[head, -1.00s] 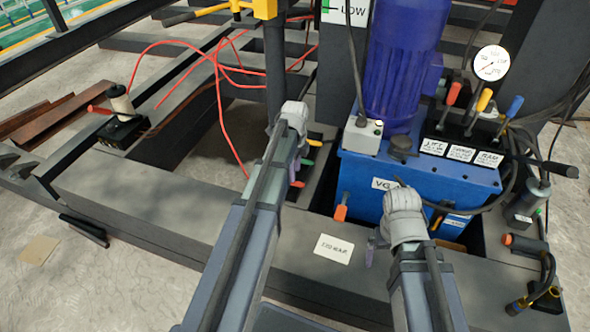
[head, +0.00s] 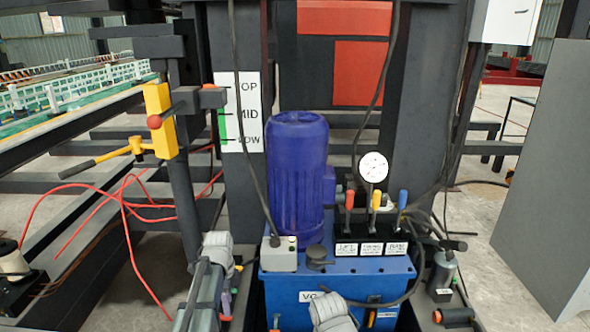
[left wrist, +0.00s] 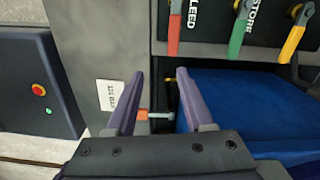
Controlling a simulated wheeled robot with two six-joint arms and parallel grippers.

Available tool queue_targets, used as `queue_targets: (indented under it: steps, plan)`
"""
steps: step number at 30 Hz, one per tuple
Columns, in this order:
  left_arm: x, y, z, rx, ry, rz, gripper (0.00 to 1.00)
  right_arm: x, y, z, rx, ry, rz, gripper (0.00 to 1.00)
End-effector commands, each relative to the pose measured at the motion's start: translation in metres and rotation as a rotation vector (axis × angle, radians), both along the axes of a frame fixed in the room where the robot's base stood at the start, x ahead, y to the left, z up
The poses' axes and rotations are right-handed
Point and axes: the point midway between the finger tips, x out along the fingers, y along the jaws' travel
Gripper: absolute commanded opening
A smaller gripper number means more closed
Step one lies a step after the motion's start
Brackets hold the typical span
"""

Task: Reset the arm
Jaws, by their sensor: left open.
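My left arm comes in at the bottom of the head view, and its gripper (head: 225,300) shows only in part beside the blue hydraulic unit (head: 340,268). In the left wrist view the two purple fingers of my left gripper (left wrist: 155,82) stand apart with nothing held between them. An orange-tipped valve handle (left wrist: 158,115) shows beyond the gap between the fingers, apart from them. My right arm's grey wrist (head: 330,312) shows at the bottom edge of the head view. Its fingers are hidden or out of frame.
A blue motor (head: 298,180), a gauge (head: 373,167) and several coloured levers (head: 376,200) top the unit. Red, green (left wrist: 240,30) and yellow levers hang close above my left fingers. A red-buttoned box (left wrist: 38,90) is at left. A yellow-handled post (head: 158,120) and red hoses stand left.

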Motion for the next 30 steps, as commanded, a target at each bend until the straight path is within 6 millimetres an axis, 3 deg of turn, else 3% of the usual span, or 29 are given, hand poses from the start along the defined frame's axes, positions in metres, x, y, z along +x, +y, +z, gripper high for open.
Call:
queue_targets:
  steps: [1,6,12,21,23,30]
  plan:
    - [-0.02,-0.024,0.002,0.007,0.003,0.064,0.53,0.0,0.0,0.002,0.0,0.0,0.0,1.0]
    - [-0.074,-0.091,0.006,0.041,0.003,0.371,0.53,0.0,0.0,0.006,-0.001,0.0,-0.001,1.0]
    - [-0.13,-0.141,0.01,0.078,-0.015,0.691,0.53,0.0,0.0,0.01,-0.001,0.0,-0.002,1.0]
    - [-0.195,-0.18,0.015,0.109,-0.056,1.036,0.53,0.0,0.0,0.013,-0.002,0.0,-0.003,1.0]
    - [-0.188,-0.179,0.039,0.109,-0.055,1.039,0.53,0.0,0.0,0.037,-0.001,0.0,-0.003,1.0]
    - [-0.187,-0.179,0.094,0.108,-0.054,1.04,0.53,0.0,0.0,0.092,-0.001,0.001,-0.005,1.0]
